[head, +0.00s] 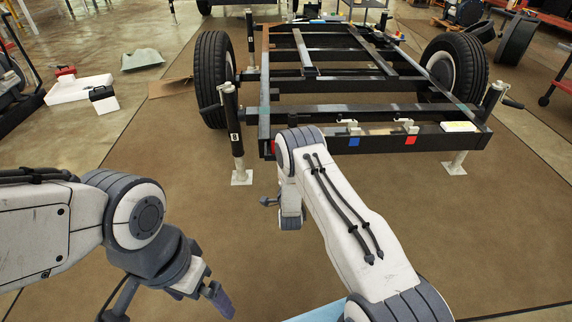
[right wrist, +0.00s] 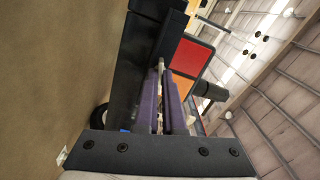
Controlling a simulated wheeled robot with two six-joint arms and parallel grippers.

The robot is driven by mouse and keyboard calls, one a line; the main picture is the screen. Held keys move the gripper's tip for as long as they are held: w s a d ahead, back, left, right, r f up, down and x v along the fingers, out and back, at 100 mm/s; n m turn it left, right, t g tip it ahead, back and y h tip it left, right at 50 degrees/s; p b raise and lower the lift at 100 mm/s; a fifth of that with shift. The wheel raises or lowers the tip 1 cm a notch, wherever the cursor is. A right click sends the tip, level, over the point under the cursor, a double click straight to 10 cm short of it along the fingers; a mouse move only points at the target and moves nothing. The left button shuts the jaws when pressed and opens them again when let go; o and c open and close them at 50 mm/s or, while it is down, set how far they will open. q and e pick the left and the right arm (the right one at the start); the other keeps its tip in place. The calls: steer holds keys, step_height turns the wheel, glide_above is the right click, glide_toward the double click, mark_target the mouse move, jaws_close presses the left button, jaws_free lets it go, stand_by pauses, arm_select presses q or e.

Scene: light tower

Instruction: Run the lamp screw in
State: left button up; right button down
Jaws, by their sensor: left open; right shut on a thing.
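A lamp with a red panel (right wrist: 194,57) and an orange panel (right wrist: 182,86) sits beside a dark beam (right wrist: 138,72) in the right wrist view. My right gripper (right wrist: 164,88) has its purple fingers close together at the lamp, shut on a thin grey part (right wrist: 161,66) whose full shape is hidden. I cannot tell the lamp screw's head or how deep it sits. In the head view my right arm covers the trailer's near left corner and hides that gripper's fingers. My left gripper (head: 207,289) is open and empty at the lower left, well away from the trailer.
The black trailer frame (head: 345,112) stands on jack posts, one at left (head: 236,140) and one at right (head: 487,118). A blue mark (head: 353,142) and a red mark (head: 410,139) are on its rear beam. A white box (head: 78,90) lies far left. The brown floor in front is clear.

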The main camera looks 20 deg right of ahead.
steer(key=shift+s+f+m+p, duration=0.1)
steer(key=shift+m+p, duration=0.8)
steer(key=shift+m, duration=3.45)
steer(key=shift+f+m+p, duration=0.1)
steer(key=shift+m+p, duration=0.75)
steer(key=shift+m, duration=3.5)
steer(key=c, duration=1)
jaws_free()
steer(key=shift+r, duration=0.1)
